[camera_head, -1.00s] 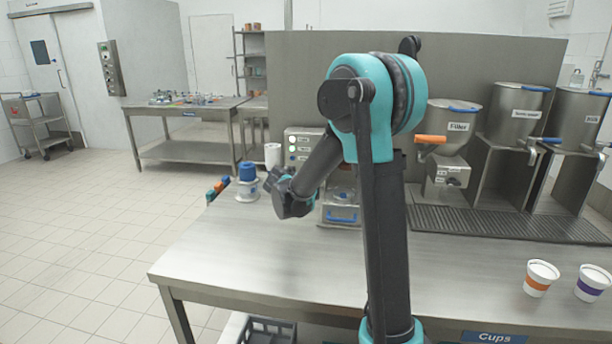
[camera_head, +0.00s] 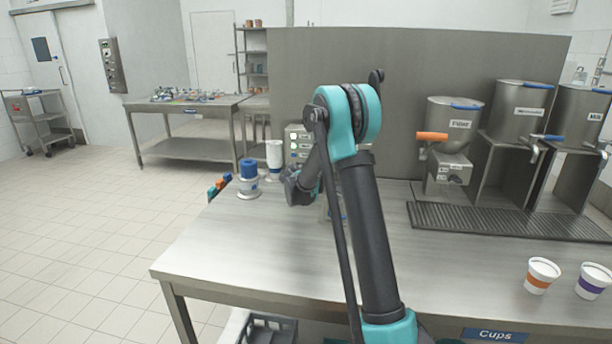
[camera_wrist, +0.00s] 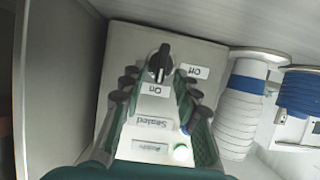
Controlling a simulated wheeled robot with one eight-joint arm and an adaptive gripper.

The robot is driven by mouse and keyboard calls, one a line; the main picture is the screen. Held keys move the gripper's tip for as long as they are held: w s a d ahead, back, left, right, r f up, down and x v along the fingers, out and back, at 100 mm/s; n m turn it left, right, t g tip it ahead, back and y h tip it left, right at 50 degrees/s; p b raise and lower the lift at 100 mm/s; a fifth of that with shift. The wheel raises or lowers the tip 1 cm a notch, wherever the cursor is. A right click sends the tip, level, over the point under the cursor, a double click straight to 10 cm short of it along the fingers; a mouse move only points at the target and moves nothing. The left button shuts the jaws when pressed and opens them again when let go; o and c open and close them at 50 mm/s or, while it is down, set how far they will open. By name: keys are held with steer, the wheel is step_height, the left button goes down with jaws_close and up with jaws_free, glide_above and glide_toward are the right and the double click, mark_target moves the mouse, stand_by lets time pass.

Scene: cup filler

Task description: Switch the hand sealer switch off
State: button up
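The hand sealer's panel shows in the wrist view (camera_wrist: 205,55) with a black rotary switch (camera_wrist: 159,62). The knob's white mark points down toward the "On" label (camera_wrist: 155,90); the "Off" label (camera_wrist: 194,71) is to its right. In the head view my arm hides much of the sealer (camera_head: 294,140).
A white stack (camera_wrist: 240,105) and a blue-topped holder (camera_head: 248,172) stand left of the sealer in the head view. A tall grey panel (camera_head: 420,60) is behind. Filling hoppers (camera_head: 452,130) and two cups (camera_head: 541,276) are right. The table's front middle is clear.

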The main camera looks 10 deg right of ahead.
steer(key=shift+w+d+f, duration=0.15)
steer(key=shift+w+f, duration=0.1)
steer(key=shift+w, duration=0.25)
jaws_close()
